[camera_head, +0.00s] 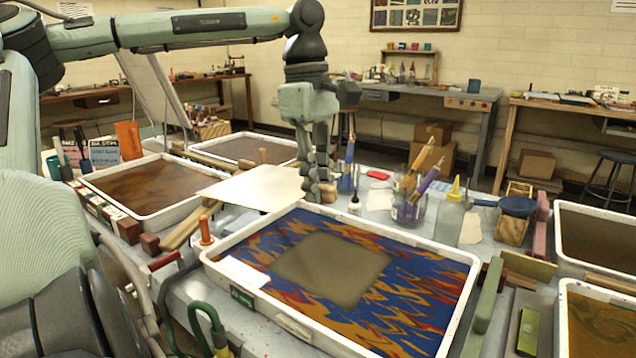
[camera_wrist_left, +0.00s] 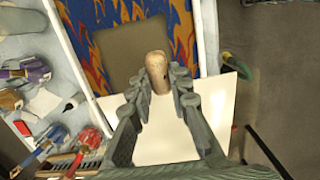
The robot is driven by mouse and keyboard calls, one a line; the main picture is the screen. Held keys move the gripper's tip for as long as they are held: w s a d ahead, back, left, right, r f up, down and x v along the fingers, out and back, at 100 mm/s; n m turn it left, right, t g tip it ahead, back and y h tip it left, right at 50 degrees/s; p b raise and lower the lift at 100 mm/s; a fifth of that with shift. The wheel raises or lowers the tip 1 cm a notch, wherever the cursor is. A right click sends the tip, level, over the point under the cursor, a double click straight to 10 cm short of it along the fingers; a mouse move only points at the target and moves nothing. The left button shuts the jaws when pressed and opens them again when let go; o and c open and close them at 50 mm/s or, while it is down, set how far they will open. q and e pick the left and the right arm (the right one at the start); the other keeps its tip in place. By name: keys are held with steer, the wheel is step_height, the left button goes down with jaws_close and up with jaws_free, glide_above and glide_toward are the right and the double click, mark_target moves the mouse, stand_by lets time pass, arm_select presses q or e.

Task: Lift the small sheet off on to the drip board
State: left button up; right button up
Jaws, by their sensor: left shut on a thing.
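My left gripper (camera_head: 318,190) is shut on a short tan wooden piece, which shows upright between the fingers in the left wrist view (camera_wrist_left: 157,72). The small sheet (camera_head: 258,188) is a pale, blank-topped rectangle, level beside and below the fingers, over the back left corner of the marbling tray (camera_head: 463,290). It also shows under the fingers in the left wrist view (camera_wrist_left: 160,146). I cannot see how the wooden piece meets the sheet. The tray's blue, red and yellow pattern has a bare brown rectangle (camera_head: 335,266). A pale board (camera_head: 150,85) leans at the back left; I cannot tell whether it is the drip board.
Brown-liquid trays stand at the left (camera_head: 95,178), at the back (camera_head: 283,141) and at the right (camera_head: 565,325). A jar of brushes (camera_head: 408,212) and a yellow-tipped bottle (camera_head: 450,220) stand behind the marbled tray. An orange-topped peg (camera_head: 205,230) stands at its left corner.

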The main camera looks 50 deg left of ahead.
arm_select(q)
steer(key=shift+r+p, duration=0.4)
steer(key=shift+r, duration=1.65)
